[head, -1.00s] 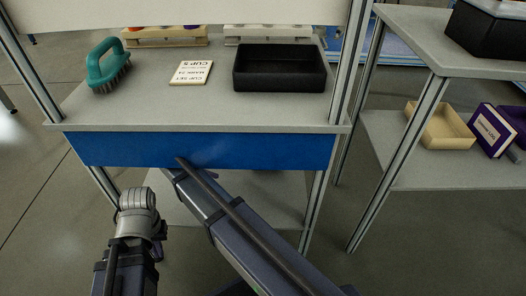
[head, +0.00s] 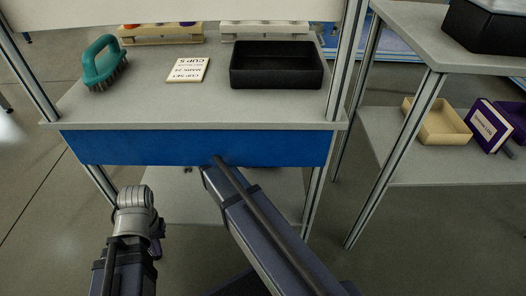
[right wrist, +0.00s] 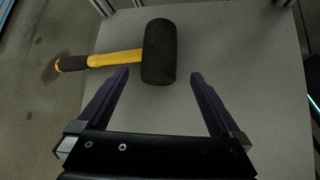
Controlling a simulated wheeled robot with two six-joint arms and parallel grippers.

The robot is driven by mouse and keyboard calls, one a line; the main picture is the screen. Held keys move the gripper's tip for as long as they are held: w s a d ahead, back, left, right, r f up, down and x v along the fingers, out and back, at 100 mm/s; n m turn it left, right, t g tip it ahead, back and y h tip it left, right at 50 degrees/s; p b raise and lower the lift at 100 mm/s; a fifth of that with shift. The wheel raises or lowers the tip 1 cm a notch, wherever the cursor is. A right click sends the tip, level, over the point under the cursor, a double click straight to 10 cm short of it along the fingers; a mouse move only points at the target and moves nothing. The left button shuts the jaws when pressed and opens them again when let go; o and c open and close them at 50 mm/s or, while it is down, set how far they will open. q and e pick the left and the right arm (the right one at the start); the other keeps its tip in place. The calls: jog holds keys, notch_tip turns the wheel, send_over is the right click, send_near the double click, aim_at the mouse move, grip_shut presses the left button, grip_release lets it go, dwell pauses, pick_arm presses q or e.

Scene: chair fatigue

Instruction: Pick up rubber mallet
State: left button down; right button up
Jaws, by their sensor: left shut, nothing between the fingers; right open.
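The rubber mallet (right wrist: 160,52) lies on a grey shelf in the right wrist view. It has a black head and a yellow handle with a black grip pointing left. My right gripper (right wrist: 160,76) is open, with its fingertips on either side of the near end of the mallet head in the picture. I cannot tell whether they are down at its height. In the head view my right arm reaches under the blue-fronted bench, and its gripper and the mallet are hidden there. My left gripper (head: 138,196) is low at the left in front of the bench, shut and empty.
The bench top (head: 200,113) holds a green brush (head: 98,62), a card (head: 188,69) and a black tray (head: 276,82). Its blue front panel (head: 130,148) and metal posts stand close to my right arm. A side shelf holds a tan bin (head: 437,122).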

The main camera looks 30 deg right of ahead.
aim_at(254, 155)
jog(key=b+x, duration=0.3)
jog(key=x, duration=0.2)
jog(key=shift+s+d, duration=0.15)
jog(key=shift+d, duration=0.2)
jog(key=shift+c, duration=0.3)
grip_shut()
jog(key=shift+r, duration=0.1)
